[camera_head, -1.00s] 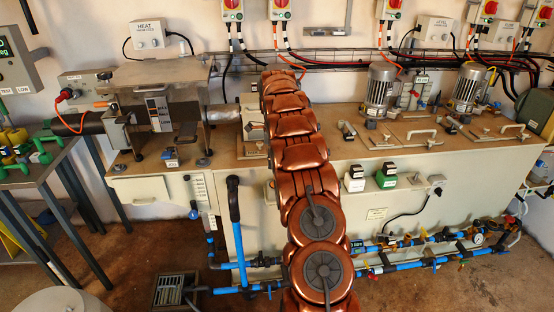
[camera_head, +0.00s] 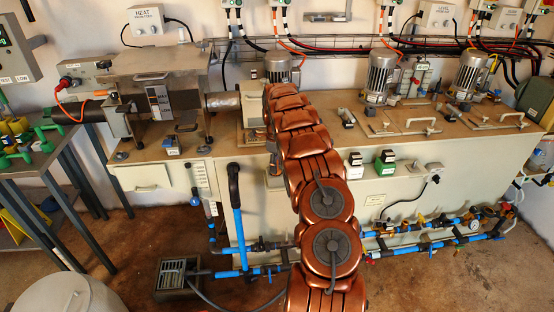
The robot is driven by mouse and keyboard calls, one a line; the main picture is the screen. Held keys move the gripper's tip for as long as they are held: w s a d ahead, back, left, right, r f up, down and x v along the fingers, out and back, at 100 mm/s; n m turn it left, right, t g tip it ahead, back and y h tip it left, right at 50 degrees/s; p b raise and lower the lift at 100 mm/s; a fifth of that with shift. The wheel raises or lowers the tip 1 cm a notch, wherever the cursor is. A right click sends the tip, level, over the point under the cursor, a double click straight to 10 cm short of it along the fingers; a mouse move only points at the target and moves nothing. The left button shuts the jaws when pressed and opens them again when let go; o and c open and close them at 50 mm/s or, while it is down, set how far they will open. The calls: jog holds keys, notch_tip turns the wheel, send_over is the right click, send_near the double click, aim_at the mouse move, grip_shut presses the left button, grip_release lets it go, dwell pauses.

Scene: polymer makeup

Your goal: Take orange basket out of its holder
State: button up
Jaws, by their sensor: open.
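I cannot make out an orange basket or its holder in the head view. My copper-coloured arm rises through the middle of the picture and hides part of the machine behind it. A dark part of my gripper (camera_head: 273,158) shows at the left edge of the arm, in front of the machine's front edge. The rest of it is hidden by the arm, and no object shows in it.
A long beige machine (camera_head: 400,190) with several motors stands along the wall. Blue pipes (camera_head: 240,235) run along its front. A bench (camera_head: 45,160) with green and yellow parts is at the left. A grey drum (camera_head: 70,295) is lower left. Brown floor shows in front.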

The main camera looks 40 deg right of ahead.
grip_shut()
dwell(0.4)
jog(key=shift+r, duration=0.7)
dwell(0.7)
jog(key=shift+r, duration=3.05)
